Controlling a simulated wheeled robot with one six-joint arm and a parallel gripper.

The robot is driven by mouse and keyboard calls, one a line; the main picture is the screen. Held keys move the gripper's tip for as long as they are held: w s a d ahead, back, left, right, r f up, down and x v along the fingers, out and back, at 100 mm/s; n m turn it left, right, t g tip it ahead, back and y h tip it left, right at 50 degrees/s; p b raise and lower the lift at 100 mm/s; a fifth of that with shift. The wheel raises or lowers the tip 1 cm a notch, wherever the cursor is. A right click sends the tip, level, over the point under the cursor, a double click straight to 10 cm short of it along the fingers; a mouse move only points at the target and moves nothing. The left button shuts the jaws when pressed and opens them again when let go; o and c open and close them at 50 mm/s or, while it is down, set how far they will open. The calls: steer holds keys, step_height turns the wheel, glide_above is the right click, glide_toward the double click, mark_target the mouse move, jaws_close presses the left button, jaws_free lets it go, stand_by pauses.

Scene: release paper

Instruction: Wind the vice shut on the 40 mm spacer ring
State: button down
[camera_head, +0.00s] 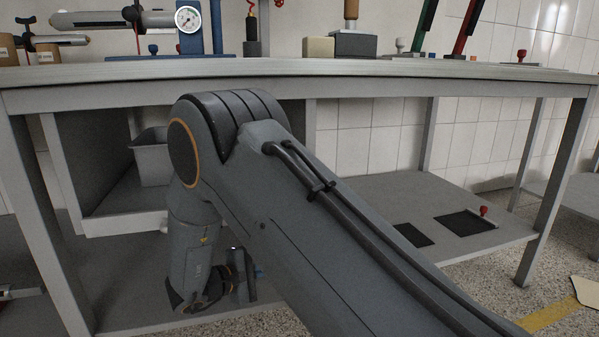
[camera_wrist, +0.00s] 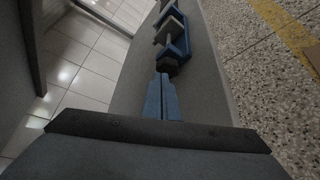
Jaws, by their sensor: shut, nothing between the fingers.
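My gripper (camera_wrist: 162,98) shows in the wrist view with its two blue fingers together and nothing between them. Just beyond the fingertips is a dark knob-like end (camera_wrist: 167,67); I cannot tell whether the tips touch it. In line with it lies a blue frame with grey blocks and a bar, which looks like the vice (camera_wrist: 184,43), on a grey surface. I cannot make out the 40 mm spacer ring. In the head view my arm reaches down beside the lower shelf and hides most of what is around my gripper.
The bench top (camera_head: 330,69) carries a gauge (camera_head: 188,18), blocks and several tools. A grey bin (camera_head: 152,160) stands below it at left. The lower shelf (camera_head: 385,195) has dark mats and a red-knobbed item (camera_head: 483,211) at right. A bench leg (camera_head: 556,185) stands at far right.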

steer(key=shift+w+d+f+b, duration=0.15)
steer(key=shift+w+d+b, duration=0.05)
steer(key=shift+d+b, duration=0.25)
steer(key=d, duration=0.2)
steer(key=shift+w+d+r, duration=0.2)
steer(key=shift+w+d, duration=0.1)
steer(key=shift+d, duration=0.05)
steer(key=shift+w+d+p, duration=0.25)
steer(key=shift+d+p, duration=0.45)
steer(key=shift+d, duration=0.1)
steer(key=shift+f, duration=0.1)
steer(key=shift+w+a+f, duration=0.1)
steer(key=shift+s+d+f+p, duration=0.2)
steer(key=shift+s+f+p, duration=0.45)
steer(key=shift+p, duration=2.45)
steer(key=shift+f+p, duration=0.65)
steer(key=shift+p, duration=0.3)
steer(key=shift+s+d+p, duration=0.1)
steer(key=shift+s+p, duration=0.1)
steer(key=shift+p, duration=0.1)
